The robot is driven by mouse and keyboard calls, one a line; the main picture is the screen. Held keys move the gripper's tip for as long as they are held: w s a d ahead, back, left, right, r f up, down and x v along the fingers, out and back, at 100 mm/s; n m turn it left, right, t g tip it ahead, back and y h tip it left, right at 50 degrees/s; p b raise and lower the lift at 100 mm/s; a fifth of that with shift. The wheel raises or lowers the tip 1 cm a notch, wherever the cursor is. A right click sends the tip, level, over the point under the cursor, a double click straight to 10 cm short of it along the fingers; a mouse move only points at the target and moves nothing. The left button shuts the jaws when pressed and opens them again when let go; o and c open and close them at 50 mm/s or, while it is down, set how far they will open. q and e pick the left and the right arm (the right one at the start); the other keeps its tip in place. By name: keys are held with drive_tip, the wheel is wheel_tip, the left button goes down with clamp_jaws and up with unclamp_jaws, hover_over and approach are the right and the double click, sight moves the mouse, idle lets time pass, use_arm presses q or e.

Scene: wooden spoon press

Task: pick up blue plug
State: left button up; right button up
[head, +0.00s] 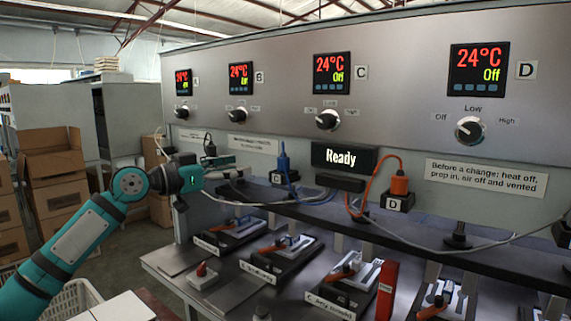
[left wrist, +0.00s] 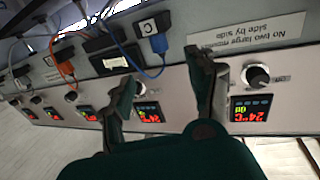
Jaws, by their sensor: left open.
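The blue plug (head: 283,162) sits upright at the socket marked C (head: 280,178) on the ledge under the panel, with a blue cable. In the left wrist view the blue plug (left wrist: 158,43) and its C label appear upside down, beyond the gap between my fingertips. My left gripper (left wrist: 160,70) is open and empty, apart from the plug. My right gripper is not in view.
An orange plug (head: 399,184) stands at socket D, right of the blue one. A black Ready display (head: 343,157) hangs between them. A black plug (head: 209,148) is at the left. Loose cables run along the ledge. Below are several clamp stations (head: 277,258) with orange handles.

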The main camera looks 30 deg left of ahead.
use_arm(q)
drive_tip(key=p, duration=0.4)
approach(278, 161)
drive_tip(key=w+d+r, duration=0.1)
drive_tip(key=w, duration=0.1)
drive_tip(key=x, duration=0.1)
drive_tip(key=p+x, duration=0.2)
drive_tip(key=shift+w+f, duration=0.3)
drive_tip(key=shift+w, duration=0.1)
drive_tip(key=shift+w+d+f, duration=0.1)
drive_tip(key=shift+w+d, duration=0.1)
drive_tip(key=shift+w, duration=0.05)
drive_tip(key=shift+w+d+p, duration=0.1)
drive_tip(key=shift+w+p, duration=0.1)
drive_tip(key=shift+p, duration=0.2)
drive_tip(key=p+x, duration=0.3)
drive_tip(key=x, duration=0.1)
drive_tip(key=shift+w, duration=0.2)
drive_tip(key=shift+w+d+f, duration=0.1)
drive_tip(key=shift+w+f, duration=0.05)
drive_tip(key=shift+w, duration=0.1)
drive_tip(key=shift+s, duration=0.15)
drive_tip(key=c, duration=1)
clamp_jaws()
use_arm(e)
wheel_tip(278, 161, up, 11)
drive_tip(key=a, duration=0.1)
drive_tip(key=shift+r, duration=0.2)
